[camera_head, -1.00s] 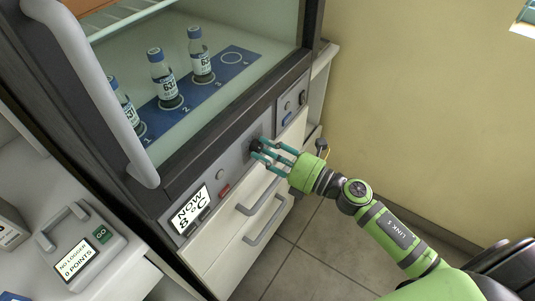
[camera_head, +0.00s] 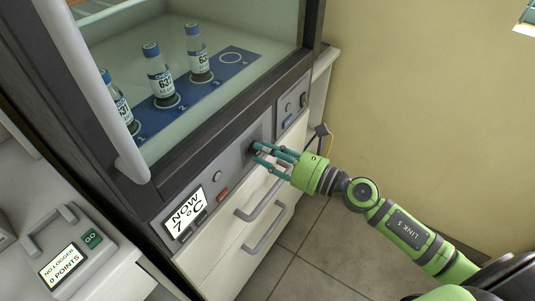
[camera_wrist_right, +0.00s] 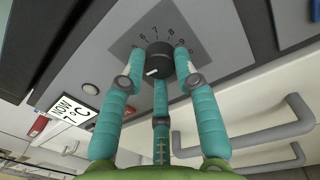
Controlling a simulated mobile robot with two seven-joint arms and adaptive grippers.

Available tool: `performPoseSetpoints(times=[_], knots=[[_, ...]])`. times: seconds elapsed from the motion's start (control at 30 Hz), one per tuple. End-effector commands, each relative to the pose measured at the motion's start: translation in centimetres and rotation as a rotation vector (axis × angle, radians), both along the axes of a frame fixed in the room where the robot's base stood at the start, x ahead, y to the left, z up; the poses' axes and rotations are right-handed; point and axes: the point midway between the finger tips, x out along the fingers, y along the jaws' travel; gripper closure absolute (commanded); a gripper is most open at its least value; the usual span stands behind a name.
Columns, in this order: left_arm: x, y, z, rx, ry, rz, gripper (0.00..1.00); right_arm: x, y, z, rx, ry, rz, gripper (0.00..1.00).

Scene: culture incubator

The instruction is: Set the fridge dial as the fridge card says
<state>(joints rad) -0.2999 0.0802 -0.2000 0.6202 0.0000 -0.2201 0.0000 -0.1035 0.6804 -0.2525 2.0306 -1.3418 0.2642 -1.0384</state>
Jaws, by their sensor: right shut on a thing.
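The black fridge dial (camera_wrist_right: 158,62) sits on a grey plate with printed numbers around it, of which 6 to 9 can be made out. A white mark shows on its lower left face. My right gripper (camera_head: 262,154) is shut on the dial, its teal fingers around it. The fridge display (camera_head: 186,213) reads NOW 7 °C; it also shows in the wrist view (camera_wrist_right: 72,108). I cannot make out a fridge card. My left gripper is not in view.
Behind the fridge glass, several blue-capped bottles (camera_head: 161,75) stand on a blue numbered mat (camera_head: 232,66); spot 4 is empty. Drawer handles (camera_head: 264,226) stick out below the dial. A logger box (camera_head: 92,238) reading NO LOGGER, 0 POINTS stands at lower left.

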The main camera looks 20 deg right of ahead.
Motion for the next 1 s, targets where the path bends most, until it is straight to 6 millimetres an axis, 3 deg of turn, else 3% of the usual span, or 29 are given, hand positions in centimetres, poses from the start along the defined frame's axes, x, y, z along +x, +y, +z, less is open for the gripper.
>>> performPoseSetpoints(times=[0.8,0.83,0.87,1.0], knots=[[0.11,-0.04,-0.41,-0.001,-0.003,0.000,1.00,-0.20,0.12,-0.66,-0.103,-0.063,0.007,1.00],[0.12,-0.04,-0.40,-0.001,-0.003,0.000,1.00,-0.20,0.12,-0.67,-0.104,-0.062,0.007,0.61],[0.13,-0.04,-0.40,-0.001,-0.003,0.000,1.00,-0.22,0.13,-0.67,-0.104,-0.062,0.007,0.49],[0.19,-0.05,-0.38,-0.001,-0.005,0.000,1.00,-0.14,0.08,-0.47,-0.101,-0.067,0.005,0.45]])
